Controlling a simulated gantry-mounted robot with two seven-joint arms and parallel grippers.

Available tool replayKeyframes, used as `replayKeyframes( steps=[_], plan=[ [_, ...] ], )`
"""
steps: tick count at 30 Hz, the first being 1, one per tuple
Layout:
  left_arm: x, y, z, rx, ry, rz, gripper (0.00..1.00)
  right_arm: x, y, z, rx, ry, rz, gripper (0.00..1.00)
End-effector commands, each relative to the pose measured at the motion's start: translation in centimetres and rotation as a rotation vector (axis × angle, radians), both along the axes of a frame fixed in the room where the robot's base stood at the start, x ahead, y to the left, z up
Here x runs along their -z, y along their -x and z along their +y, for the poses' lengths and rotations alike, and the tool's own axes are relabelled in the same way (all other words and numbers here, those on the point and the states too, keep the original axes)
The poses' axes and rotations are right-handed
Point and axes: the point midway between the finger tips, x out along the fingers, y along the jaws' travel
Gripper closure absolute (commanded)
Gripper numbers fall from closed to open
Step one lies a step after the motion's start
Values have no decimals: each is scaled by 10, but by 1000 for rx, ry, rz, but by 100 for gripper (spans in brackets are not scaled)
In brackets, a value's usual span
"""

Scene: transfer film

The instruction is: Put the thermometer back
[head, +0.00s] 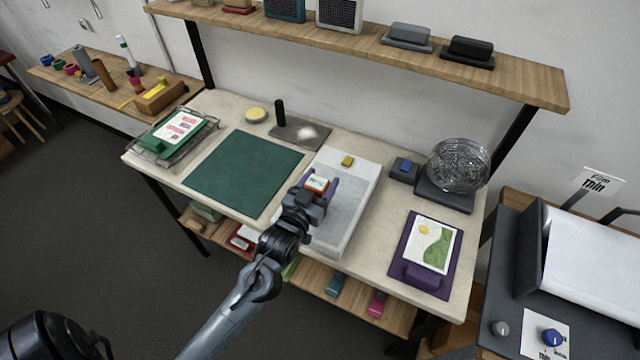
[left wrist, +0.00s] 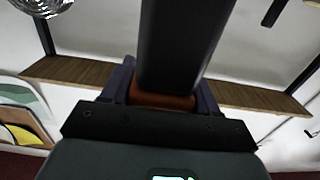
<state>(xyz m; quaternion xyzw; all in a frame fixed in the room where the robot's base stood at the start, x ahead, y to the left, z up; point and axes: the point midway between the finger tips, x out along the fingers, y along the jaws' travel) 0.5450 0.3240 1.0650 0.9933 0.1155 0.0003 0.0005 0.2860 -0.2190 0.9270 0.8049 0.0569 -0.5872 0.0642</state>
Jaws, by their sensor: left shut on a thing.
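My left gripper (head: 318,187) is shut on a small orange thing with a pale face, which I take to be the thermometer (head: 317,183). It is over the pale slab (head: 345,225) in the middle of the table; I cannot tell whether it touches the slab. In the left wrist view an orange part of the held thing (left wrist: 163,101) shows between the purple fingers. A wide dark bar (left wrist: 185,40) hides much of that view. My right gripper is not in view.
A small yellow block (head: 347,161) lies on the slab's far end. A green mat (head: 243,172) is at left. A dark block with a blue top (head: 404,170), a wire ball (head: 458,165) and a purple board (head: 408,262) are at right. A wooden shelf (head: 520,82) overhangs the back.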

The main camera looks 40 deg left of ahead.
Motion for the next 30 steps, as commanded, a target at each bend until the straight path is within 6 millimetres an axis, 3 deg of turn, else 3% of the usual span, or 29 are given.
replayKeyframes(
  steps=[7,8,13,24,30],
  plan=[
    [3,0,0,0,0,-1,83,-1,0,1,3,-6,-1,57],
    [4,0,0,0,0,0,39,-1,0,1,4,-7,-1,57],
    [3,0,0,0,0,0,15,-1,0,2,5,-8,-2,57],
    [-1,0,0,0,0,-1,15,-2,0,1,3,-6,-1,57],
    [1,22,-6,0,1,3,15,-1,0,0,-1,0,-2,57]
  ],
)
